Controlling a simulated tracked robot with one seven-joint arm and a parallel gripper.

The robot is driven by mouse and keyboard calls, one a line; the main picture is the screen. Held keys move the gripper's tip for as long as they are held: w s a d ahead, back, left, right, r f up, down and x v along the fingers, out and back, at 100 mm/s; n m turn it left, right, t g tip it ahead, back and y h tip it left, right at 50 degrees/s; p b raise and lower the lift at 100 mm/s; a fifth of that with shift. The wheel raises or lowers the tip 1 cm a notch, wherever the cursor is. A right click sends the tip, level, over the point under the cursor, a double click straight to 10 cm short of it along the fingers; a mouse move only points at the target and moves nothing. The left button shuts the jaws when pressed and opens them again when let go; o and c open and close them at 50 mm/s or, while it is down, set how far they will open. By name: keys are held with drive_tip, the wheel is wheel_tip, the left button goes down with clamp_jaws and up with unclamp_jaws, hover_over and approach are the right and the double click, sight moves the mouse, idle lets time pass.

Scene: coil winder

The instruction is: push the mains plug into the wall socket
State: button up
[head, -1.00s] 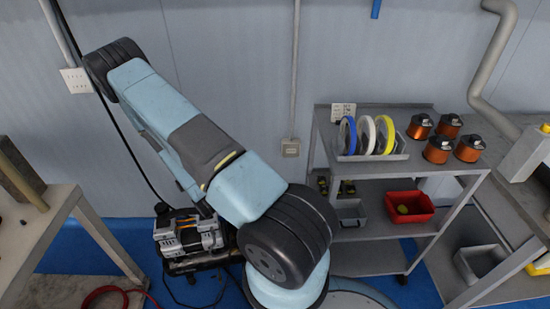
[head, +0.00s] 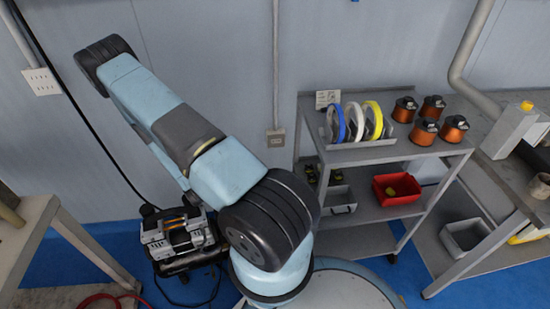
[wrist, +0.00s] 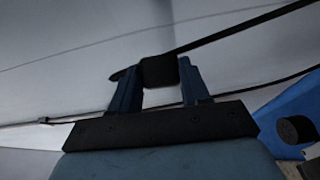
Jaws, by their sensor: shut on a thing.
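My gripper (wrist: 160,86) shows in the wrist view, its two blue fingers closed on a black block-shaped plug (wrist: 159,70). A black cable (wrist: 240,27) runs from the plug to the upper right. The plug's pins cannot be made out. In the head view, a white wall plate with several outlets (head: 41,81) is on the wall at the left. A smaller beige wall box (head: 275,138) is at the end of a vertical conduit. My gripper and the plug are hidden in the head view. No socket can be recognised in the wrist view.
An air compressor (head: 180,237) stands on the blue floor near the wall. A grey shelf cart (head: 400,152) with tape rings, copper coils and a red bin (head: 397,189) stands at the right. A bench (head: 48,219) is at the left. A dark cable (head: 85,120) hangs along the wall.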

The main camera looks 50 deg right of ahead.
drive_tip(key=s+d+f+m+g+h, duration=0.3)
drive_tip(key=s+d+m+g+h, duration=0.15)
drive_tip(key=s+d, duration=0.4)
drive_tip(key=s+d+f+m+g+h, duration=0.4)
drive_tip(key=s+d+m+g, duration=0.15)
drive_tip(key=d, duration=0.65)
drive_tip(key=s+d+f+m+g+h, duration=0.35)
drive_tip(key=s+d+g, duration=0.25)
drive_tip(key=d, duration=0.5)
drive_tip(key=shift+w+d+r, duration=0.15)
drive_tip(key=shift+w+d, duration=0.7)
drive_tip(key=shift+w, duration=0.2)
drive_tip(key=shift+w+d+r, duration=0.1)
drive_tip(key=shift+w+d, duration=0.7)
drive_tip(key=shift+w, duration=0.2)
drive_tip(key=o, duration=0.5)
drive_tip(key=c, duration=0.3)
drive_tip(key=shift+c, duration=0.2)
